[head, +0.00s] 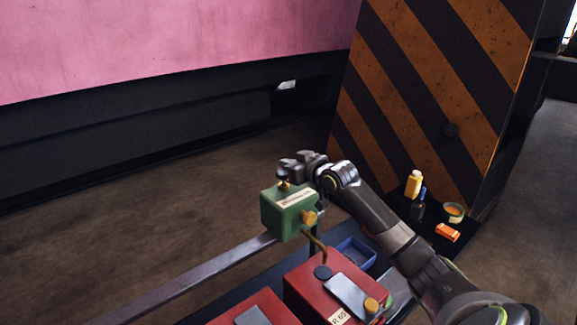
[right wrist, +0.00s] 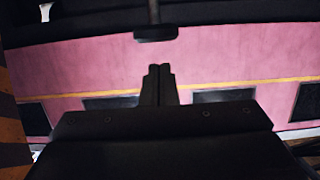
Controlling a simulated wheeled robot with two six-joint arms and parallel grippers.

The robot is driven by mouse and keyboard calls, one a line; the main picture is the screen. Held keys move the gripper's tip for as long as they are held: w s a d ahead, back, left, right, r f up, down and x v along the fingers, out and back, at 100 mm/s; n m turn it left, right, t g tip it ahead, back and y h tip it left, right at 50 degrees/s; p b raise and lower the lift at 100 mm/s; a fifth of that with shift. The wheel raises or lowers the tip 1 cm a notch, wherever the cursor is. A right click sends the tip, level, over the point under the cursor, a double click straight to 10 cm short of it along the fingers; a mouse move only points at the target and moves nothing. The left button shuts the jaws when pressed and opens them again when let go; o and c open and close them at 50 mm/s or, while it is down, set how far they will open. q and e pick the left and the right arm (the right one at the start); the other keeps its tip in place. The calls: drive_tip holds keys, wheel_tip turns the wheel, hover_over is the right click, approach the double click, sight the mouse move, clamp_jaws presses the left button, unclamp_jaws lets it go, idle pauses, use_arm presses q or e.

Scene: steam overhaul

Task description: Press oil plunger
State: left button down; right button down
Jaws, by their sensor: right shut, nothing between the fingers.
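The oiler is a green box (head: 288,212) with a pale label and a brass fitting on its side. A small dark and brass knob, seemingly the plunger (head: 283,186), stands on its top. My left gripper is not in view.
Red boxes (head: 310,281) with grey plates stand below the green box, near a blue tray (head: 368,254). A grey rail (head: 200,276) runs to the left. A yellow bottle (head: 413,184), an orange block (head: 447,232) and a small bowl (head: 453,210) sit by a striped pillar (head: 410,90).

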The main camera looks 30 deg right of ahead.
drive_tip(key=shift+s+f, duration=0.1)
drive_tip(key=shift+f, duration=0.8)
